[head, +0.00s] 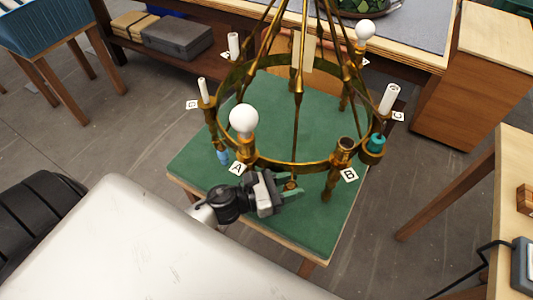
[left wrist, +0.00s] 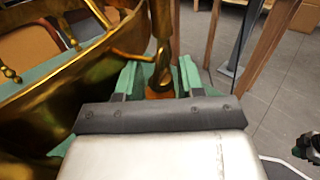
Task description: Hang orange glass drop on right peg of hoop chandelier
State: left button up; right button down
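The brass hoop chandelier (head: 300,163) hangs over the green-topped table in the head view; its hoop fills the left of the left wrist view (left wrist: 60,80). My left gripper (head: 290,187) is below the near rim, between labels A and B. In the left wrist view, an orange piece, seemingly the orange glass drop (left wrist: 159,94), lies between its green fingers (left wrist: 157,80), which appear shut on it. A brass stem stands just beyond, partly hiding it. I cannot make out the right peg. A dark, green-tipped part, probably my right gripper (left wrist: 308,147), shows at the right edge.
A blue drop (head: 223,157) hangs under the hoop's left side. A teal piece (head: 377,141) is at the right side. White bulbs (head: 243,120) and candle sleeves (head: 389,98) stand on the hoop. The green tabletop (head: 205,148) has bare room around the chandelier.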

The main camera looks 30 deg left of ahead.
pick_arm(q)
jog(key=shift+o, duration=0.8)
jog(key=a, duration=0.1)
jog(key=s+a, duration=0.1)
jog(key=s+a+b, duration=0.1)
jog(key=shift+a+f+y, duration=0.1)
jog(key=shift+f+y, duration=0.2)
jog(key=shift+f, duration=0.05)
jog(key=b+v, duration=0.1)
jog(key=v, duration=0.6)
jog(key=shift+s+d+r, duration=0.2)
jog(key=shift+s, duration=0.1)
